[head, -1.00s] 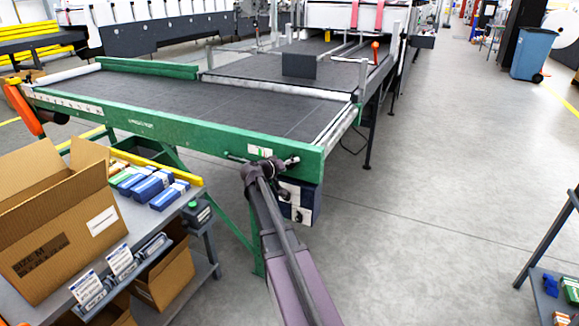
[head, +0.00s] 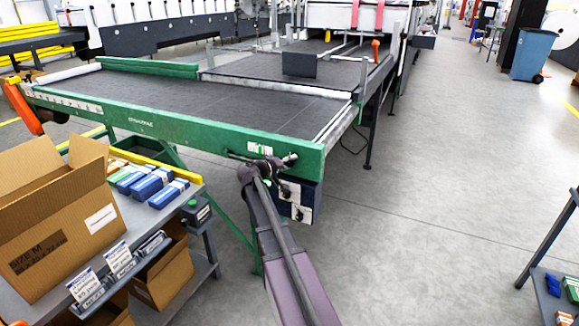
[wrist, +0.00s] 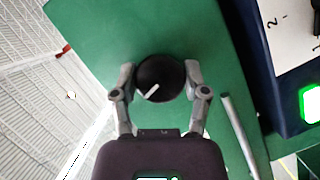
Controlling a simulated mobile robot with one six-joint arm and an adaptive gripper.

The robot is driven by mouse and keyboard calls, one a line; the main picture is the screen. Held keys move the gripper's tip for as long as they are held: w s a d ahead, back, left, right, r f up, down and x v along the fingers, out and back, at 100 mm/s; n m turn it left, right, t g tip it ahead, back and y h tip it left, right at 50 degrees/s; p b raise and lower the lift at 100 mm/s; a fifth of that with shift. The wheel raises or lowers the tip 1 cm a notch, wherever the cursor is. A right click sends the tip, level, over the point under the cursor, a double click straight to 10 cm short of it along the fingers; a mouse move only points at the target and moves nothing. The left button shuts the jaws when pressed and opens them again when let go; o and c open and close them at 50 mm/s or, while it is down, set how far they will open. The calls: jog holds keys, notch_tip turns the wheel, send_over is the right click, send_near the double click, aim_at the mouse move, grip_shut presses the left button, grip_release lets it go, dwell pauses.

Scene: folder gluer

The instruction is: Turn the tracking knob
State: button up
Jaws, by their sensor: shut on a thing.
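The tracking knob (wrist: 158,72) is a round black knob with a white pointer line, on the green frame face (wrist: 95,50) in the wrist view. My gripper (wrist: 160,82) has one finger on each side of the knob and is shut on it. The white line slants from the knob's middle to the lower left. In the head view my gripper (head: 275,164) is at the right end of the green conveyor rail (head: 170,128). There the knob cannot be made out behind my arm.
A dark blue control box (head: 300,200) with a white panel hangs just below the rail, close to my gripper. A grey cart (head: 150,225) with a cardboard box (head: 60,240) and small cartons stands at left.

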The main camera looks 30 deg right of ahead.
jog(key=shift+n+h+b, duration=0.4)
jog(key=shift+n+h, duration=0.1)
jog(key=shift+n, duration=0.3)
jog(key=o, duration=1.1)
jog(key=shift+d+g, duration=0.1)
jog(key=shift+g, duration=0.2)
jog(key=shift+r+m+y+p, duration=0.1)
jog(key=shift+m+y+p, duration=0.2)
jog(key=shift+p, duration=0.05)
